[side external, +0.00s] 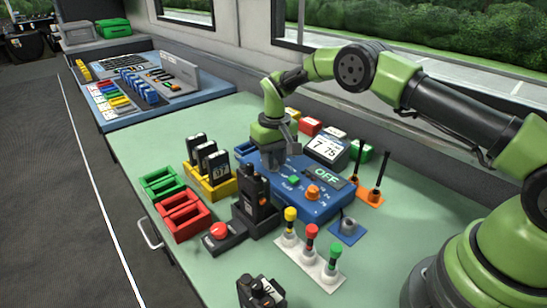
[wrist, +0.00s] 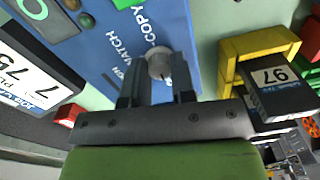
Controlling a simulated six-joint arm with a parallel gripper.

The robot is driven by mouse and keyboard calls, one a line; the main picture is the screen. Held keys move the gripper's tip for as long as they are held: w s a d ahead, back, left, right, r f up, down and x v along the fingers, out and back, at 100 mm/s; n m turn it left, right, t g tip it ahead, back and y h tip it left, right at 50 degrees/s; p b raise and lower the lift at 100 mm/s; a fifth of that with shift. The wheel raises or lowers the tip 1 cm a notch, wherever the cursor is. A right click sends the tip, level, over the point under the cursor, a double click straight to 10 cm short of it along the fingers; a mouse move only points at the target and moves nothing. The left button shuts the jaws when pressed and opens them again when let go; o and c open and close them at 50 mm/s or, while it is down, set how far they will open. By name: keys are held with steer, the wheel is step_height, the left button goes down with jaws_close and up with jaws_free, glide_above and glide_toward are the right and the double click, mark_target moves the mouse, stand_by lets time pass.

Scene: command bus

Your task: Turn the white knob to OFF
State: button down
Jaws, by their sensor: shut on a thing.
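My gripper (side external: 268,162) points down over the panel's left end and hides the white knob in the side view. In the wrist view the white knob (wrist: 158,63) sits between the fingers of my gripper (wrist: 157,84), which is shut on it.
A yellow holder (side external: 222,187) with dark radios stands left of the panel. A black radio (side external: 255,195) stands in front, near a red-knobbed box (side external: 219,232). Colored levers (side external: 310,257) stand at the front right.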

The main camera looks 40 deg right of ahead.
steer(key=c, duration=0.9)
jaws_free()
steer(key=shift+c, duration=0.2)
step_height(320, 180, up, 10)
steer(key=shift+d, duration=0.1)
